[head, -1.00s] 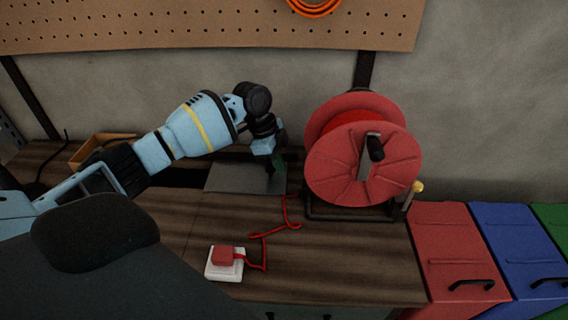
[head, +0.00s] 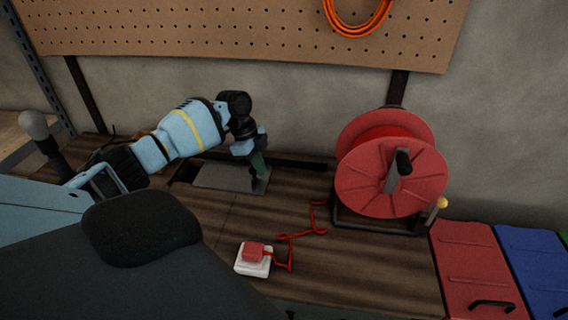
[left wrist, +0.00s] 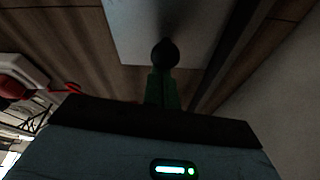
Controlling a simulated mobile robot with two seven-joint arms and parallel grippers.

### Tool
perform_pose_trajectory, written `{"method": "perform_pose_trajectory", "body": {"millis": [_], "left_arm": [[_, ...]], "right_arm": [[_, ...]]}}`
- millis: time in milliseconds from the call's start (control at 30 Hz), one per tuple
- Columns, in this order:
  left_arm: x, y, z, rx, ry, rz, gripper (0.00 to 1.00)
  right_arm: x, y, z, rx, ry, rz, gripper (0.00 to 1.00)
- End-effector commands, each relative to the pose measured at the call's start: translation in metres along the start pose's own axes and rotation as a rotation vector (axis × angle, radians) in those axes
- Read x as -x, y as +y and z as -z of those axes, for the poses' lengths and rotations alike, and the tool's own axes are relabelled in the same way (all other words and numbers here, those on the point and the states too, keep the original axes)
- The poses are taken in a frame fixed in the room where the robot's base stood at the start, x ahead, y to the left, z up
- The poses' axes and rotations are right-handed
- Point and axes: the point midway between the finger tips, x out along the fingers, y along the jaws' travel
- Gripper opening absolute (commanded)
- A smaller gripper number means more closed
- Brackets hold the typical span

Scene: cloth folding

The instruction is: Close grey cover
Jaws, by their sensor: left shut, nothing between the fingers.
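The grey cover (head: 222,177) is a flat plate lying at the back of the wooden table. It also shows as a pale panel in the left wrist view (left wrist: 128,35). A narrow dark opening (head: 184,174) shows at its left end. My left gripper (head: 260,167) points down at the cover's right end, with green fingers that are shut and empty. The fingers also show in the left wrist view (left wrist: 163,88). I cannot tell whether the tips touch the cover. My right gripper is out of view.
A red cable reel (head: 390,175) stands to the right. A red cord (head: 302,235) runs to a red plug on a white socket (head: 253,262) in front. Red (head: 475,265) and blue (head: 535,265) lidded bins stand at the right. A pegboard hangs behind.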

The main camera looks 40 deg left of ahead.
Motion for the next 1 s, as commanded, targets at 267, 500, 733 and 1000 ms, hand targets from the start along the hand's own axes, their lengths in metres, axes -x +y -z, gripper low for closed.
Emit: {"method": "perform_pose_trajectory", "body": {"millis": [267,500,733,1000], "left_arm": [[0.015,0.011,-0.051,0.003,-0.003,0.000,0.00],[0.020,0.014,-0.066,0.002,-0.003,-0.001,0.00],[0.020,0.014,-0.068,0.004,-0.007,-0.001,0.00],[0.019,0.014,-0.065,0.004,-0.009,-0.001,0.00]], "right_arm": [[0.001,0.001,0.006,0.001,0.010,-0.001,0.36],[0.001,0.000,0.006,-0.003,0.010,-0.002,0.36],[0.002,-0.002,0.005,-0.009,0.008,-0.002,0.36],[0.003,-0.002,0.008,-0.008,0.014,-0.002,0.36]]}}
